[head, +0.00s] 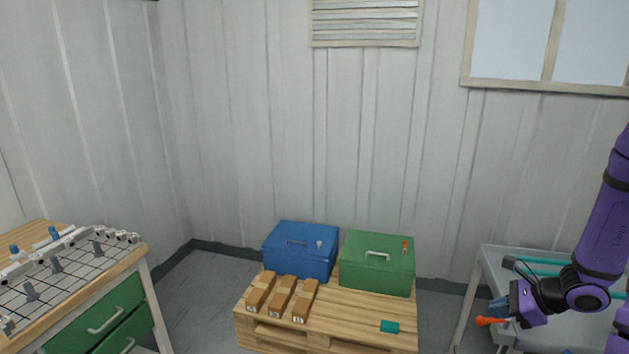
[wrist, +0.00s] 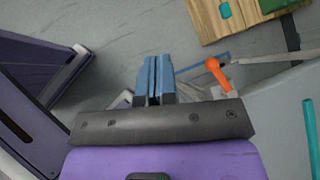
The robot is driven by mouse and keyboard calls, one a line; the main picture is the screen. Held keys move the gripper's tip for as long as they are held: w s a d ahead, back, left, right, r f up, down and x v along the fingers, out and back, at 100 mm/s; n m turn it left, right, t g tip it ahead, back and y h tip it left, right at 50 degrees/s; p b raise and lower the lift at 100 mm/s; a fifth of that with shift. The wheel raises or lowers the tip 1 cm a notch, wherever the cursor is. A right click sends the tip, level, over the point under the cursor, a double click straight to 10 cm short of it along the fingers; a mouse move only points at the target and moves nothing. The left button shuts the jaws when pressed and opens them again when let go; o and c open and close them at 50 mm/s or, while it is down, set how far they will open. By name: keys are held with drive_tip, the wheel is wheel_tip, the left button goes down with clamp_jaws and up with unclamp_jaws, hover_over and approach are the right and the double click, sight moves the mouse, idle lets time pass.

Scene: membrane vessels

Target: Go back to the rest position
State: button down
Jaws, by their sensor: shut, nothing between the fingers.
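My gripper (head: 497,308) is at the lower right of the head view, at the end of my purple arm. In the wrist view its blue fingers (wrist: 154,80) are together, with nothing between them. An orange-ended thing (wrist: 217,75) shows just right of the fingers in the wrist view, and its orange end also shows below the gripper in the head view (head: 486,321). I cannot tell whether it touches the gripper.
A grey cart (head: 490,270) with a teal tube (head: 545,265) stands under my arm. A wooden pallet (head: 350,325) holds a blue box (head: 300,255), a green box (head: 377,267), three cardboard boxes (head: 282,295) and a teal piece (head: 390,326). A workbench (head: 147,262) stands at left.

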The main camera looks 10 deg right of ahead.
drive_tip(key=s+a+r+n+g, duration=0.1)
drive_tip(key=a+r+n+g, duration=0.1)
drive_tip(key=a+r+n, duration=0.65)
drive_tip(key=s+a+r+n+g, duration=0.2)
drive_tip(key=a+r+n, duration=0.35)
drive_tip(key=r, duration=0.55)
drive_tip(key=s+a+r+n+t+h, duration=0.1)
drive_tip(key=s+a+r+n+h, duration=0.1)
drive_tip(key=s+r+n, duration=0.3)
drive_tip(key=s+a+r+n+t+h, duration=0.1)
drive_tip(key=s+a+r+n+h, duration=0.2)
drive_tip(key=s+r, duration=0.5)
drive_tip(key=shift+s+a+n+t+h, duration=0.3)
drive_tip(key=shift+s+n+h, duration=0.3)
drive_tip(key=shift+n, duration=0.8)
drive_tip(key=shift+w, duration=0.1)
